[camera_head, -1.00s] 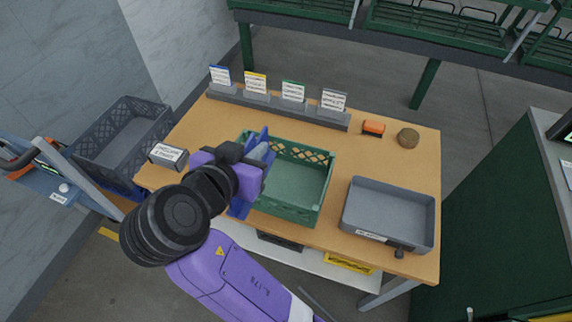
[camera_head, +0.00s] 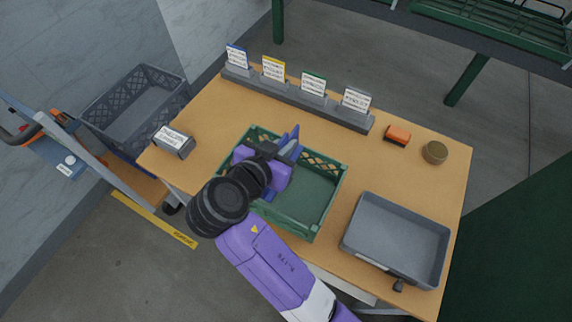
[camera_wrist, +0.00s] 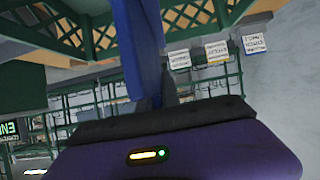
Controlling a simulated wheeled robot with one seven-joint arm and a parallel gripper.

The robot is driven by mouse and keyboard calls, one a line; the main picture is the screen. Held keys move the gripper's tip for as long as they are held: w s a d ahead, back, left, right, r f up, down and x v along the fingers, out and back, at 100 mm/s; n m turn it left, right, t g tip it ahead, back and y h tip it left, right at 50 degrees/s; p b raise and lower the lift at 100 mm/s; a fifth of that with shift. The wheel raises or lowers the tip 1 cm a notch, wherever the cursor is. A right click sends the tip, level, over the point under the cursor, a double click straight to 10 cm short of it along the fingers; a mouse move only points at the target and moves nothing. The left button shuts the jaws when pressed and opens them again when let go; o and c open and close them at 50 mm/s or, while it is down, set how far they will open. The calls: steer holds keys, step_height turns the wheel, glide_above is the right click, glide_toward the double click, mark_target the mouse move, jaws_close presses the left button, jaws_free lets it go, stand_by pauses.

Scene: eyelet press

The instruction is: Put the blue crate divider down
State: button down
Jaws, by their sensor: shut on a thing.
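The blue crate divider (camera_head: 294,137) is held in my gripper (camera_head: 284,153), inside or just over the green crate (camera_head: 320,207) on the wooden table. Only its upper end shows in the head view, and my gripper and wrist hide most of the rest. In the wrist view the divider (camera_wrist: 133,45) runs as a blue strip between the fingers, with green lattice crate walls (camera_wrist: 75,30) around it. The fingers are shut on the divider. I cannot tell whether its lower edge touches the crate floor.
A grey tray (camera_head: 396,235) stands right of the crate. A rack of label cards (camera_head: 300,98) runs along the back edge, with an orange object (camera_head: 397,135) and a round brown object (camera_head: 434,152) beyond. A grey box (camera_head: 174,142) sits left. A grey crate (camera_head: 137,105) stands off the table.

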mark_target(262, 193)
step_height(262, 193, down, 10)
steer(key=shift+r, duration=0.1)
stand_by(0.4)
steer(key=shift+f, duration=0.2)
steer(key=c, duration=1.6)
jaws_free()
steer(key=shift+o, duration=0.2)
steer(key=shift+r, duration=0.15)
steer(key=b+v, duration=0.1)
steer(key=v, duration=1.1)
steer(key=shift+a, duration=0.1)
